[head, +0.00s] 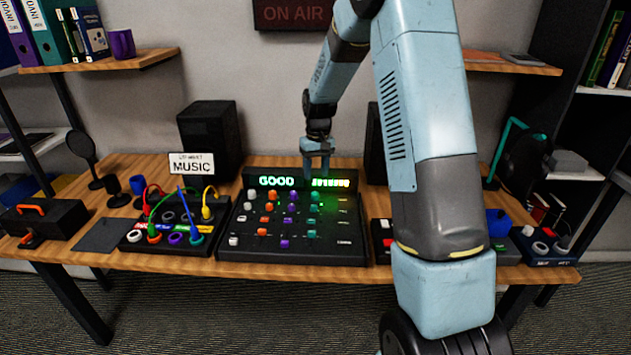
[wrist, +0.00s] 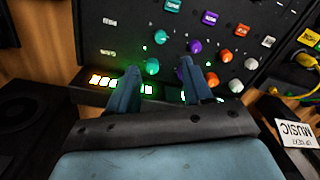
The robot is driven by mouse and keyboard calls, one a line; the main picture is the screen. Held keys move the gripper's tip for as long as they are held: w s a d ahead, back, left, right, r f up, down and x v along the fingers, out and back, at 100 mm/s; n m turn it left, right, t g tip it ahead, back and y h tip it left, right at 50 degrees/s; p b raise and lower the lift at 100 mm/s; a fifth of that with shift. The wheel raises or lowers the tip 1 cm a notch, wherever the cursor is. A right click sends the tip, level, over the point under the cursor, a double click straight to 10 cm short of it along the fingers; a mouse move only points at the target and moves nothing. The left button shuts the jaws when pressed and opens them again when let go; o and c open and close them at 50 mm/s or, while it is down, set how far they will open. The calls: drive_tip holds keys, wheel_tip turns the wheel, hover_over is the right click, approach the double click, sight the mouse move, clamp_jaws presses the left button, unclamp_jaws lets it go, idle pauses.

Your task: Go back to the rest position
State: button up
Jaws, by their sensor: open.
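The mixer panel (wrist: 130,28) carries rows of white, orange, purple and green knobs. The display glows green and reads "GOOD" on its left part; the right part is partly too small to read. Whether the fingertips touch the panel is hard to tell.
A patch box (head: 165,248) with coloured cables stands left of the mixer, behind it a "MUSIC" sign (head: 192,165). Black speakers (head: 210,140) stand at the back. A microphone (head: 82,150) is at the left. A shelf (head: 110,63) juts out above. My arm hides part of the table's right side.

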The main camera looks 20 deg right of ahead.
drive_tip(key=shift+r, duration=0.35)
drive_tip(key=s+r+t, duration=0.3)
drive_tip(key=s+r, duration=1.2)
drive_tip(key=r, duration=0.3)
drive_tip(key=s+r+m+t, duration=0.1)
drive_tip(key=s+r, duration=0.1)
drive_tip(key=s, duration=0.9)
drive_tip(key=s+r+t, duration=0.1)
drive_tip(key=s+r, duration=0.2)
drive_tip(key=s, duration=0.8)
drive_tip(key=shift+d+m+t+h, duration=0.3)
drive_tip(key=shift+d+m, duration=0.1)
drive_tip(key=shift+c, duration=0.2)
